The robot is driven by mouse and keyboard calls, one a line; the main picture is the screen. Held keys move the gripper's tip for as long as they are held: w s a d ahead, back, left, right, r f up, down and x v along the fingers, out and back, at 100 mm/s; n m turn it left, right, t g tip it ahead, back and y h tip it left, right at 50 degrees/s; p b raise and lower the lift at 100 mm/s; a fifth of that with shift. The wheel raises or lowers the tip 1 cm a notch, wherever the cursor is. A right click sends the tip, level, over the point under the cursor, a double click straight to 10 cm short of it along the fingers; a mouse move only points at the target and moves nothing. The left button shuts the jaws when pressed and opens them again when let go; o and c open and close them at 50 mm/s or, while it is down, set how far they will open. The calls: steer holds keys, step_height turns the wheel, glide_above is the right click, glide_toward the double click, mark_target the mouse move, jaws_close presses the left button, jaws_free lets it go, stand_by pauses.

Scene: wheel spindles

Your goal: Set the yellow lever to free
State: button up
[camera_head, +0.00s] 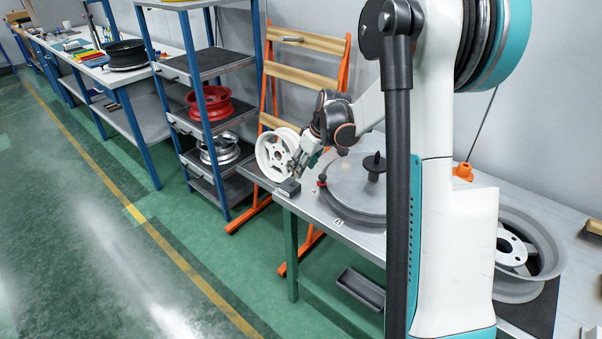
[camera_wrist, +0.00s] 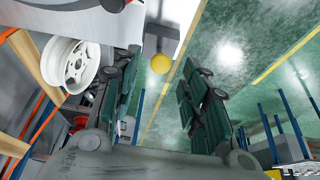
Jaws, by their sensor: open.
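A round yellow knob (camera_wrist: 161,63) shows in the wrist view, between my fingers and beyond them, beside a grey block. It looks like the end of the yellow lever; its shaft and setting cannot be made out. In the head view I cannot pick out the yellow lever. My gripper (camera_wrist: 160,78) is open and empty, with one dark green finger on each side of the knob. In the head view my gripper (camera_head: 308,162) is above the left end of the table, beside the white wheel. I cannot tell whether a finger touches the knob.
A white wheel (camera_head: 277,155) stands close left of my gripper. A grey round plate (camera_head: 352,192) with a black spindle (camera_head: 374,166) lies to the right. A small dark block (camera_head: 289,187) is at the table's edge. A shelf with wheels (camera_head: 210,104) stands further left.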

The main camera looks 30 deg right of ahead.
mark_target(294, 178)
steer(key=shift+b+x, duration=0.3)
steer(key=shift+x, duration=1)
steer(key=shift+c, duration=0.6)
jaws_close()
